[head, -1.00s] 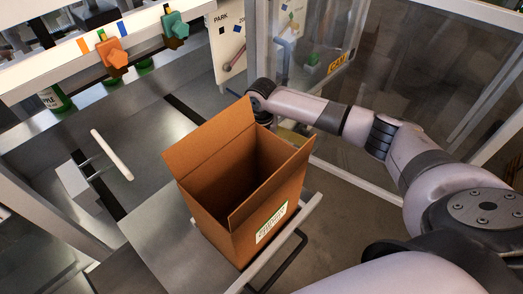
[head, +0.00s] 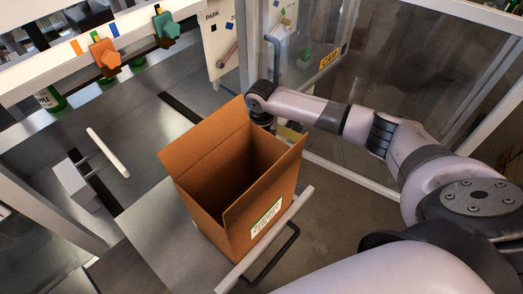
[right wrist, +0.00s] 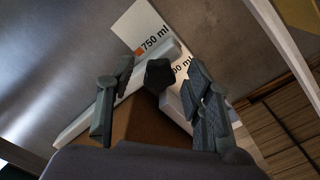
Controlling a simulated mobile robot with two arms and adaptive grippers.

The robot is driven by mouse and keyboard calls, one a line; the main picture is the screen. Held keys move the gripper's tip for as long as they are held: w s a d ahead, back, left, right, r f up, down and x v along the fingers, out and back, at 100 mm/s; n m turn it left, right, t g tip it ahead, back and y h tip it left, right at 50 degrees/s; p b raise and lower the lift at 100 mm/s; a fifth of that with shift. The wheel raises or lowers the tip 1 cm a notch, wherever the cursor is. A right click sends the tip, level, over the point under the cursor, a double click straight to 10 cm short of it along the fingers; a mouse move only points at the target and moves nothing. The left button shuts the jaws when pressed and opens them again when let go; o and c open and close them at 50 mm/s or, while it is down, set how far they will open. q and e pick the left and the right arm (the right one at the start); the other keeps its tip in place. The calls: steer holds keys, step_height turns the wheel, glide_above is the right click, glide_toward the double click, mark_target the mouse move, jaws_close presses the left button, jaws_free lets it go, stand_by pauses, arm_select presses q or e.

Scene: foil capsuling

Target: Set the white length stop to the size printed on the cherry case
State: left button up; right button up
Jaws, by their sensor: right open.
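The cherry case seems to be the open cardboard case (head: 205,205) in the middle of the head view. Its white label (head: 266,217) has green print too small to read. My right gripper (right wrist: 160,100) is open in the right wrist view, its fingers on either side of a dark faceted knob (right wrist: 160,73). I cannot tell whether they touch it. A white bar (right wrist: 72,130), possibly the length stop, runs diagonally behind the fingers. A white card (right wrist: 137,24) behind reads "750 ml" by an orange mark, with a second size partly hidden. The case hides this gripper in the head view.
A white rod (head: 107,152) on pins stands left of the case. An orange knob (head: 105,58) and a green knob (head: 166,27) sit on the rail above. A panel marked PARK (head: 222,48) stands behind. A glass guard (head: 400,70) lies beyond my right arm.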

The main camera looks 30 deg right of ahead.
step_height(320, 180, up, 12)
stand_by(0.6)
stand_by(0.5)
